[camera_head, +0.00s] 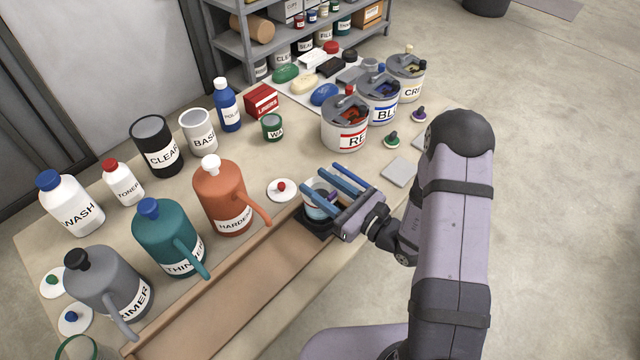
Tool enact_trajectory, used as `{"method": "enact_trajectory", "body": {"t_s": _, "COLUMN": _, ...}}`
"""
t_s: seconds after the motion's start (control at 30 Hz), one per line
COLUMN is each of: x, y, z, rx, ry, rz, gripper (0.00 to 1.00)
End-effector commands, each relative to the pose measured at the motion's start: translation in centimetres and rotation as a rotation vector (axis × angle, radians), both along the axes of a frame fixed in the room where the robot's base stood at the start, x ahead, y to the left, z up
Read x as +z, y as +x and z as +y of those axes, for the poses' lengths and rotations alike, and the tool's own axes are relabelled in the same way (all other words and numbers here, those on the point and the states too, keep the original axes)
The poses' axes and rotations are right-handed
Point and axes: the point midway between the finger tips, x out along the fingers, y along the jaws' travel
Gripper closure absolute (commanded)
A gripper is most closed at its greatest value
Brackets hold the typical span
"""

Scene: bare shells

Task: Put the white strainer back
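My gripper (330,190) has long blue fingers that are spread apart. It is over a small pale container (317,212) on a black base, at the right end of the wooden tray. The fingers hide much of the container, and I cannot tell whether they touch it. I see nothing clearly held between them. I cannot pick out the white strainer for sure. A white disc with a red knob (281,189) lies flat on the table just left of the gripper, but whether it is a strainer is not clear.
Orange (218,195), teal (165,240) and grey (98,280) jugs stand left of the tray (225,300). Red (345,138), blue (383,108) and cream (408,85) labelled cans stand behind. A flat grey square (399,171) lies right of the gripper. Bottles and tins fill the back left.

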Motion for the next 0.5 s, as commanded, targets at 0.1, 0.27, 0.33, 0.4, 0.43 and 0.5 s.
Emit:
{"method": "enact_trajectory", "body": {"t_s": 0.1, "x": 0.1, "y": 0.0, "z": 0.0, "rx": 0.0, "ry": 0.0, "rz": 0.0, "gripper": 0.59}}
{"method": "enact_trajectory", "body": {"t_s": 0.27, "x": -0.1, "y": -0.6, "z": -0.8, "rx": -0.003, "ry": 0.001, "rz": 0.001, "gripper": 0.59}}
{"method": "enact_trajectory", "body": {"t_s": 0.33, "x": -0.2, "y": -1.2, "z": -1.4, "rx": -0.005, "ry": 0.001, "rz": 0.001, "gripper": 0.59}}
{"method": "enact_trajectory", "body": {"t_s": 0.4, "x": -0.2, "y": -1.8, "z": -2.0, "rx": -0.006, "ry": 0.0, "rz": 0.0, "gripper": 0.59}}
{"method": "enact_trajectory", "body": {"t_s": 0.43, "x": -0.3, "y": -2.1, "z": -2.3, "rx": -0.006, "ry": 0.0, "rz": 0.0, "gripper": 0.59}}
{"method": "enact_trajectory", "body": {"t_s": 0.5, "x": -0.2, "y": -2.8, "z": -2.9, "rx": -0.006, "ry": 0.0, "rz": 0.0, "gripper": 0.59}}
